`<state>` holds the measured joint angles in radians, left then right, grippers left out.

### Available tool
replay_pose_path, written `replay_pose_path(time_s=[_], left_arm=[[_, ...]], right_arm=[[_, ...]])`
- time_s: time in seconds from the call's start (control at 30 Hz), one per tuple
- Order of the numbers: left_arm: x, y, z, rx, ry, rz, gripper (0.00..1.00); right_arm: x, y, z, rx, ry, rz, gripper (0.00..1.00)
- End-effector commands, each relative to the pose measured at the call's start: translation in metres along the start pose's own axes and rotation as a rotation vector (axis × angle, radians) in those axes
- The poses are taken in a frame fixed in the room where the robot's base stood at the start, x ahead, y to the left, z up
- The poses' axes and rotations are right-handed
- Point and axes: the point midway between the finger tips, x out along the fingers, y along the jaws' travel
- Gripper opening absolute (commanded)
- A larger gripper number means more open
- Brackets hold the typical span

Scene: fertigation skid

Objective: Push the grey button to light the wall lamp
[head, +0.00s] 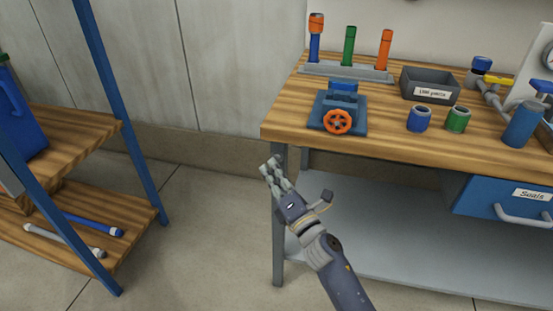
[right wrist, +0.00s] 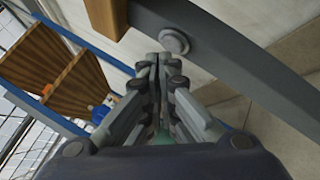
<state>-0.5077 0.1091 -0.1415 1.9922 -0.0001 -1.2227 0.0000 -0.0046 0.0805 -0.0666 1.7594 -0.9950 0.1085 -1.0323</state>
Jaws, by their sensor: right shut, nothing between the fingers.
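A round grey button (right wrist: 174,41) sits on a dark grey beam in the right wrist view, just above and right of my fingertips. I cannot tell whether the fingertips touch it or whether it is pressed in. I do not make it out in the head view. My right gripper (head: 270,164) is shut and empty beside the left front leg of the workbench, below the top. Its closed fingers also show in the right wrist view (right wrist: 155,60). No wall lamp shows in either view. My left gripper is out of view.
The workbench (head: 400,145) carries a vice (head: 338,112), a grey bin (head: 430,84), coloured cups and upright tools near its edges. A blue drawer (head: 505,200) hangs beneath at right. A wooden shelf rack (head: 75,130) stands left. The floor between them is clear.

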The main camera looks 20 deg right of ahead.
Motion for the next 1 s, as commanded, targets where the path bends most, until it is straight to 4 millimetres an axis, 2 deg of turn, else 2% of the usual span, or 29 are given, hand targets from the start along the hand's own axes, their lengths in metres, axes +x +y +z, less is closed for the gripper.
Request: replay_pose_path(time_s=[0.8, 1.0], left_arm=[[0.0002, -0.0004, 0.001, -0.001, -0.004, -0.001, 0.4], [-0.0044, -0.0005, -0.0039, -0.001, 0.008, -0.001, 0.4]], right_arm=[[0.005, -0.0033, 0.0038, -0.001, 0.0, 0.001, 0.0], [0.0062, -0.0047, 0.0048, 0.0, 0.0, -0.001, 0.0]])
